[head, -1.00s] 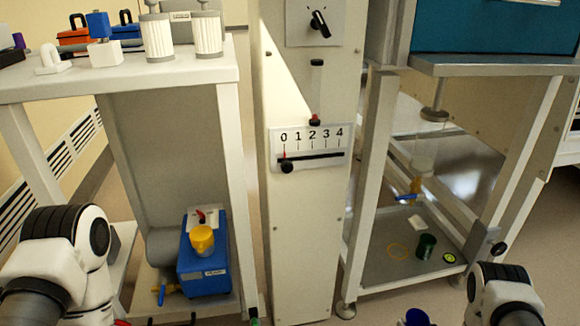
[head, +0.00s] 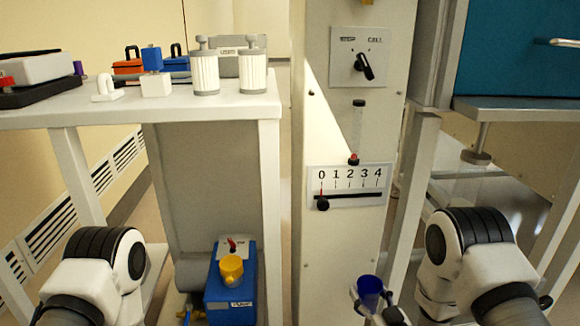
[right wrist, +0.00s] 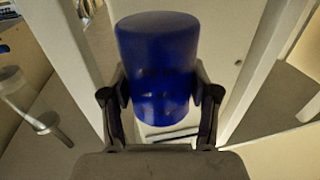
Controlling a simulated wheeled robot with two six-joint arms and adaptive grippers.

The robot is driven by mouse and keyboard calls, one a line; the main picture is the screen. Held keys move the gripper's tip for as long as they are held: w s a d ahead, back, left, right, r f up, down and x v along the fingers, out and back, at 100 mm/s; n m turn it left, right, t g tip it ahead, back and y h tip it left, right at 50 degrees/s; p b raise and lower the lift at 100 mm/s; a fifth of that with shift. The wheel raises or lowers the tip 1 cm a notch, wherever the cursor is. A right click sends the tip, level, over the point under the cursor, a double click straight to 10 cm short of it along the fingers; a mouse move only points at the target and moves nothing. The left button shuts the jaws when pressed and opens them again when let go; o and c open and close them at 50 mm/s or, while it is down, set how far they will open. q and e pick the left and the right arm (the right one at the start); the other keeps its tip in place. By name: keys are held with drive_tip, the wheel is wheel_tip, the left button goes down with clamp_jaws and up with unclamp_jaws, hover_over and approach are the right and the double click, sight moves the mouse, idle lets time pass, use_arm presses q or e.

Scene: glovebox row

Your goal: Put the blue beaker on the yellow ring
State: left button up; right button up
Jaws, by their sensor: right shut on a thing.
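The blue beaker (head: 370,287) is held at the bottom centre-right of the head view, in front of the grey column. My right gripper (head: 371,298) is shut on it. In the right wrist view the blue beaker (right wrist: 160,62) stands between the two dark fingers of my right gripper (right wrist: 160,100), which grip its sides. The yellow ring is not visible in the head view now; my right arm covers part of the lower right. My left arm shows at the lower left, but its gripper is out of view.
The column carries a 0–4 scale (head: 349,186) with a slider and a dial panel (head: 362,57). A white table (head: 200,108) with canisters stands left. A teal cabinet (head: 510,60) is upper right.

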sight(363, 294)
drive_tip(key=shift+s+a+r+h, duration=0.1)
drive_tip(key=shift+a+r+h, duration=0.2)
drive_tip(key=shift+a+r, duration=0.85)
drive_tip(key=shift+s+m+h, duration=0.3)
drive_tip(key=shift+m+h, duration=0.1)
drive_tip(key=shift+m, duration=0.1)
drive_tip(key=d+h, duration=0.1)
drive_tip(key=s+d+f+m+h, duration=0.1)
drive_tip(key=d+f+m+h, duration=0.1)
drive_tip(key=shift+s+d+f+t+h, duration=0.15)
drive_tip(key=shift+s+d+t+h, duration=0.1)
drive_tip(key=shift+t+h, duration=0.05)
drive_tip(key=s+r+p, duration=0.2)
drive_tip(key=r+p, duration=1.7)
drive_tip(key=r, duration=0.1)
drive_tip(key=s+r+p, duration=0.2)
drive_tip(key=r+p, duration=1.7)
drive_tip(key=r, duration=0.1)
drive_tip(key=shift+a+r, duration=0.15)
drive_tip(key=shift+r, duration=0.05)
drive_tip(key=shift+s, duration=0.15)
